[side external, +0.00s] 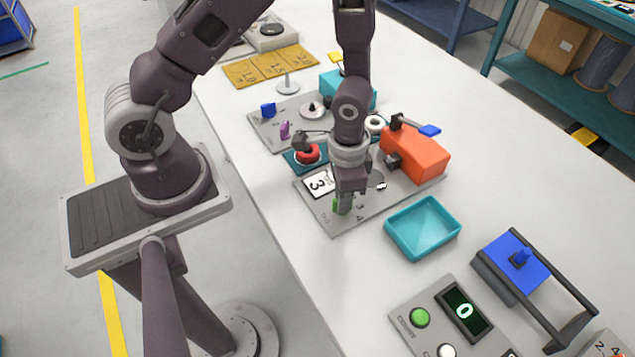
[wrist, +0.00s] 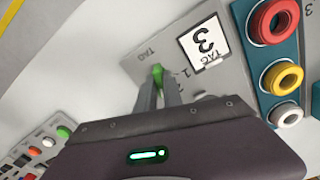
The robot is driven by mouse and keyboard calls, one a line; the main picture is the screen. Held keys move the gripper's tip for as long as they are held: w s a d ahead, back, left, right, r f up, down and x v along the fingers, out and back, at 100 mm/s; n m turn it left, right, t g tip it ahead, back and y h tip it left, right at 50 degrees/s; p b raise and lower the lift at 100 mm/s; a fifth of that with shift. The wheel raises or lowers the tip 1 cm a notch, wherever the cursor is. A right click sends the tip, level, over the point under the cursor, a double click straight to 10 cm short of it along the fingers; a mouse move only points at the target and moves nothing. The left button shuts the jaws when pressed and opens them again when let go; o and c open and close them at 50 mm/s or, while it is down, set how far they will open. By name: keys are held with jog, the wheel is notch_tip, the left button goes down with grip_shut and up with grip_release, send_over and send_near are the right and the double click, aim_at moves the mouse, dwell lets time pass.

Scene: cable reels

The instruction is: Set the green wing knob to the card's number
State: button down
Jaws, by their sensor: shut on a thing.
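The green wing knob (wrist: 157,74) stands on a grey panel (wrist: 137,64) with numbers around it. In the side external view the knob (side external: 336,205) is mostly hidden by my gripper (side external: 343,208). My gripper, also in the wrist view (wrist: 158,86), is shut on the knob from above. The white card (wrist: 203,43) beside it on the panel reads 3; it also shows in the side external view (side external: 319,183). Numbers 1 and 2 show near the knob in the wrist view. The way the knob points is hard to tell.
Red (side external: 308,153) and white rings sit on a teal strip behind the panel. An orange block (side external: 416,153) stands to the right. An empty teal tray (side external: 389,236) lies right of the panel. A counter box (side external: 467,310) showing 0 is at the front.

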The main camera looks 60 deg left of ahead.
jog(key=c, duration=1.5)
grip_release()
notch_tip(320, 180, up, 7)
jog(key=shift+r, duration=0.1)
